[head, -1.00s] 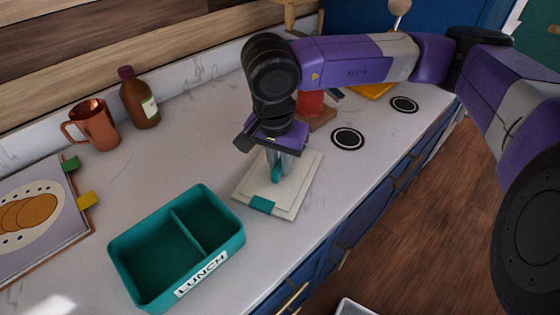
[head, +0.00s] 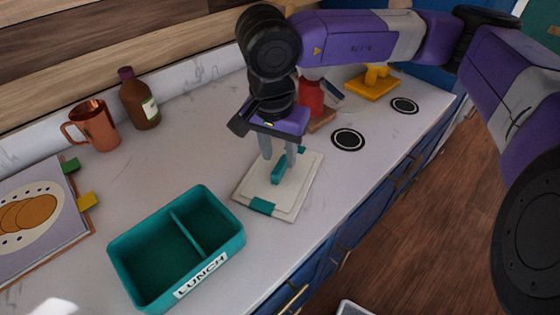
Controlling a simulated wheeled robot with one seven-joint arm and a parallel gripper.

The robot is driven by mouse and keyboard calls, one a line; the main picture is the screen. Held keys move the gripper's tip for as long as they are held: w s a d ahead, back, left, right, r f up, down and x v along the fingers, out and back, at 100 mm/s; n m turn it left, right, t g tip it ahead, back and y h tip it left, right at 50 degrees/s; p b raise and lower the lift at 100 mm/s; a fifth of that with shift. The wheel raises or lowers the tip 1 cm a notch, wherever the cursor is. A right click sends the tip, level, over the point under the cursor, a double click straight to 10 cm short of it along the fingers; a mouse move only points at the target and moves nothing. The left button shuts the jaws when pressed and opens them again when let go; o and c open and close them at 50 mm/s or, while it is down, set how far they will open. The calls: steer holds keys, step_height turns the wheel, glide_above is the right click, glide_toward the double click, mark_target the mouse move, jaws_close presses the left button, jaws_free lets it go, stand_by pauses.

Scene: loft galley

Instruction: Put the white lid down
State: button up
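The white lid (head: 292,188) lies flat on the light countertop. It has a teal handle (head: 278,172) in its middle and teal clips at its edges. My gripper (head: 278,158) is right above the lid, pointing down, with its two grey fingers spread apart. The handle stands below and between the fingers, and they do not appear to grip it. The teal lunch box (head: 238,237) stands open and empty to the left of the lid, with a divider inside and a LUNCH label on its front.
A copper mug (head: 97,126) and a brown bottle (head: 140,103) stand by the back wall. A picture book (head: 45,225) lies at the left. A red object (head: 311,97) and a yellow stand (head: 372,85) are behind my gripper. The counter's front edge is close to the lid's right.

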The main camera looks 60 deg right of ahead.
mark_target(277, 170)
step_height(277, 170, up, 8)
steer(key=a, duration=0.1)
steer(key=shift+s+a, duration=0.1)
steer(key=shift+s, duration=0.05)
stand_by(0.6)
